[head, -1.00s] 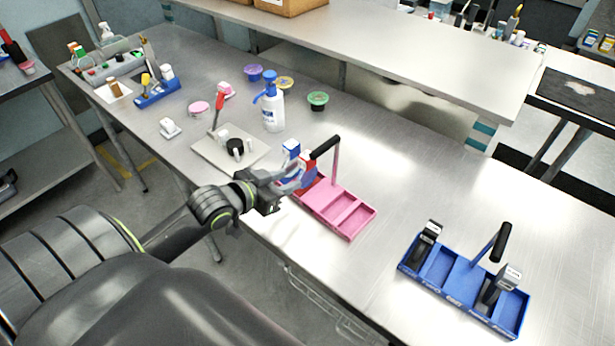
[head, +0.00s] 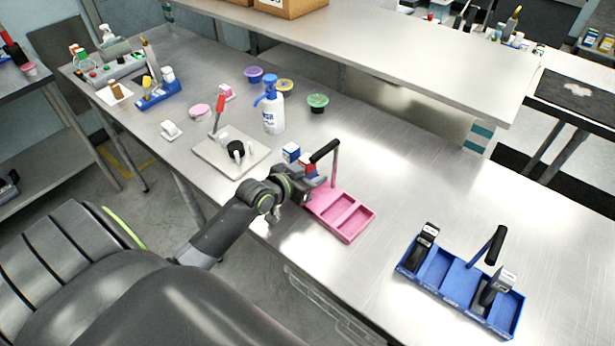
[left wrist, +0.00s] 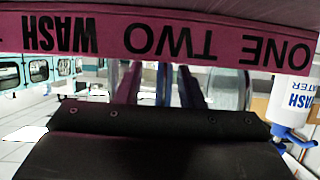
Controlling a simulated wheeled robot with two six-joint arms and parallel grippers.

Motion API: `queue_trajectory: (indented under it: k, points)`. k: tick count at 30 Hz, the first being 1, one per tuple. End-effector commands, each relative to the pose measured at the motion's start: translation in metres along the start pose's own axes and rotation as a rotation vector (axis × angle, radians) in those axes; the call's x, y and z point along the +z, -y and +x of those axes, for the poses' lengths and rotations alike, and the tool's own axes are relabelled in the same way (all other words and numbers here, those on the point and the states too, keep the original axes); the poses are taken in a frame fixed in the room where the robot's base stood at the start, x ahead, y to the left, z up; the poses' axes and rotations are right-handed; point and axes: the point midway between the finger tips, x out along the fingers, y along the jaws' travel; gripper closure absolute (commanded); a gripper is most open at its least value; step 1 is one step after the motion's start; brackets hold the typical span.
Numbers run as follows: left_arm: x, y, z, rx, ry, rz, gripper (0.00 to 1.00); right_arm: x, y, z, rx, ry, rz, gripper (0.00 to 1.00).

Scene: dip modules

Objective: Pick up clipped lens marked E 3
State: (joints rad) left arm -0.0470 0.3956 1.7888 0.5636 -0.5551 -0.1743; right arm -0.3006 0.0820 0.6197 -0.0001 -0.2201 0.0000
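A pink divided tray (head: 349,227) with a black-topped upright handle stands at the near table edge. My left gripper (head: 312,183) is at its left end, by the handle; its fingers are hard to make out, so I cannot tell if it is open. A blue and white block (head: 291,151) and a red and white piece (head: 308,163) show just behind the gripper. In the left wrist view, the tray's pink strip (left wrist: 190,35) fills the top, its words ONE, TWO, WASH upside down. No E 3 mark is readable, and I cannot identify the clipped lens. My right gripper is not in view.
A blue tray (head: 436,268) with dark, grey-topped items stands at the right. A white wash bottle (head: 272,115), also in the left wrist view (left wrist: 293,98), stands behind a grey plate (head: 203,150). Small cups stand farther back. The table between the trays is clear.

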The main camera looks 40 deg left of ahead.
Motion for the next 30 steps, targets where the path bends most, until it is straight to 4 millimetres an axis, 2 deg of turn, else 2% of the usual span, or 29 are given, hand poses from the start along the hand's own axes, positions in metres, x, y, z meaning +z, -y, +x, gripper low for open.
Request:
queue_trajectory:
  k: [7, 15, 30]
  points:
    - [0.0003, 0.0, 0.0009, 0.0, 0.0, 0.0, 0.67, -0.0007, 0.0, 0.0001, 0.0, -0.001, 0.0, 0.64]
    - [0.0003, 0.0001, 0.0007, 0.0, 0.001, 0.0, 1.0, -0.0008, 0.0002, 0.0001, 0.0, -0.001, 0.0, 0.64]
    - [-0.0055, 0.0003, -0.0015, 0.001, 0.0, 0.002, 1.0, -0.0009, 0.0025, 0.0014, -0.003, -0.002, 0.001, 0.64]
